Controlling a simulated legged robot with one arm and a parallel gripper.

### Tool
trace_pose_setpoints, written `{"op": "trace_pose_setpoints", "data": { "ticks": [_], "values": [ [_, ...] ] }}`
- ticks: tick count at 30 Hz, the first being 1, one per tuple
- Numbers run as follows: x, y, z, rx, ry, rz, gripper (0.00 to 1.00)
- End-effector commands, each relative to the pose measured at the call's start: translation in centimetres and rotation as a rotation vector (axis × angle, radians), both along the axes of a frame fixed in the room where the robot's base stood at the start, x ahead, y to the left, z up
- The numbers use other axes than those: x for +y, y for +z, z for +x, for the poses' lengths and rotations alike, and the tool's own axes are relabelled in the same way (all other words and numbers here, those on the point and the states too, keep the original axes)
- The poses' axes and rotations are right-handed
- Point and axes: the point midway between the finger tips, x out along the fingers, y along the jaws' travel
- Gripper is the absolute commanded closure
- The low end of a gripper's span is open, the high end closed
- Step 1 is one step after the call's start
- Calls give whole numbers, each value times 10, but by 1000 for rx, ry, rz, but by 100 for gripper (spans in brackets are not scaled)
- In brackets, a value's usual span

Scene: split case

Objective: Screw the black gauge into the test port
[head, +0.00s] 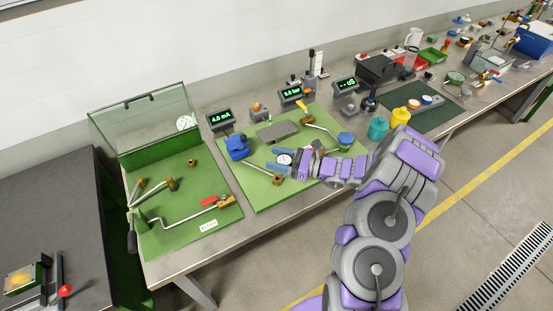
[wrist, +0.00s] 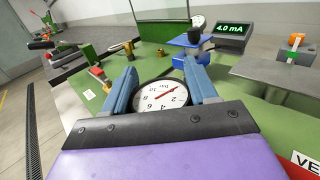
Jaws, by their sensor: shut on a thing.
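The black gauge, a round white dial with a black rim, sits between the blue fingers of my gripper (wrist: 160,70). In the wrist view the gauge (wrist: 160,96) faces the camera. In the head view the gauge (head: 285,159) is over the middle green board, held by my gripper (head: 272,159). A brass fitting (head: 278,180) on the end of a pipe lies just below it in the picture. I cannot tell whether this is the test port or whether the gauge touches it. The gauge's stem is hidden.
A blue device (head: 237,147) stands left of my gripper, with a grey plate (head: 277,131) behind. The left green tray (head: 180,233) holds a red-handled valve and a bent pipe, with a clear guard (head: 145,122) at its back. Teal (head: 377,129) and yellow (head: 400,117) containers stand at right.

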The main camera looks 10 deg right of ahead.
Motion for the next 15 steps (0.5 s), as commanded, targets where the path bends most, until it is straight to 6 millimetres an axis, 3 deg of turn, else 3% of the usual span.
{"op": "trace_pose_setpoints", "data": {
  "ticks": [6, 15],
  "values": [
    [12, 2, 0, 1, 5, -11, 91],
    [-4, -14, 0, 1, 2, 5, 91]
  ]
}}
